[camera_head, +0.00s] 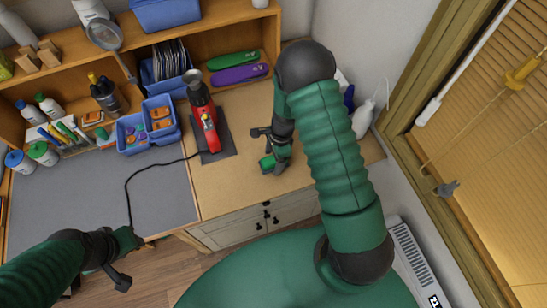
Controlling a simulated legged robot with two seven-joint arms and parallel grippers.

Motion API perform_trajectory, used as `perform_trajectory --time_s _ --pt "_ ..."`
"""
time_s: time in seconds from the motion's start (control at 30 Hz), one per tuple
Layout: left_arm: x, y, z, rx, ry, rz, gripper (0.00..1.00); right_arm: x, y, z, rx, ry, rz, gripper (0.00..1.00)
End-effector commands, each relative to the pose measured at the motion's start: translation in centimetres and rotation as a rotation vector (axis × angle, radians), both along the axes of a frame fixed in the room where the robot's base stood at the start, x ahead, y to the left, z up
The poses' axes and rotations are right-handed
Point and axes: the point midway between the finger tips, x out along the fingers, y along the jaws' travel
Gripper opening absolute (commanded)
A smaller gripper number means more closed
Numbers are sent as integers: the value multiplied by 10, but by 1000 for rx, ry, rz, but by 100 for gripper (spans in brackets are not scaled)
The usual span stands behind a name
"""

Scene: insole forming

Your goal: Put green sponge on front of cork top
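The cork top (228,191) is the tan work surface right of the grey surface. A small green block (105,138) lies beside the blue bins at the left; it may be the green sponge, but it is too small to be sure. My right gripper (263,149) hangs over the right part of the cork top. Its fingers are spread apart, with green on the nearer one, and nothing clear shows between them. My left gripper (129,262) is at the lower left, off the front edge of the grey surface, with its fingers apart and empty.
A red tool (203,115) stands on a dark pad at the back of the cork top, its black cable crossing the grey surface (80,195). Blue bins (131,133), bottles and pens line the back left. White bottles (362,118) stand behind my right arm. The front cork area is clear.

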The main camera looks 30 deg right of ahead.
Motion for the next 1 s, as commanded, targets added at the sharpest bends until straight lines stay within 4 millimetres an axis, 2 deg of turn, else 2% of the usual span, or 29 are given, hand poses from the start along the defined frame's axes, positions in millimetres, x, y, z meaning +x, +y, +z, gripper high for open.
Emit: perform_trajectory --time_s 0.23,0.33,0.7,0.83,0.87,0.93,0.97,1.0 --pt "0 0 0 0 0 0 36 0 0 3 0 -2 0 71" --pt "0 0 -2 0 0 0 36 0 -1 12 0 -4 1 71" --pt "0 0 -13 0 0 0 36 -2 -15 99 0 -6 0 71" --pt "0 0 -13 0 0 0 36 -3 -17 116 1 -4 6 71" --pt "0 0 -13 0 0 0 36 -5 -15 119 -2 -8 27 71" --pt "0 0 -13 0 0 0 36 -13 -3 131 -20 -37 184 71" --pt "0 0 -13 0 0 0 36 -20 5 137 -36 -59 302 71" --pt "0 0 -13 0 0 0 36 -31 18 146 -66 -95 502 71"
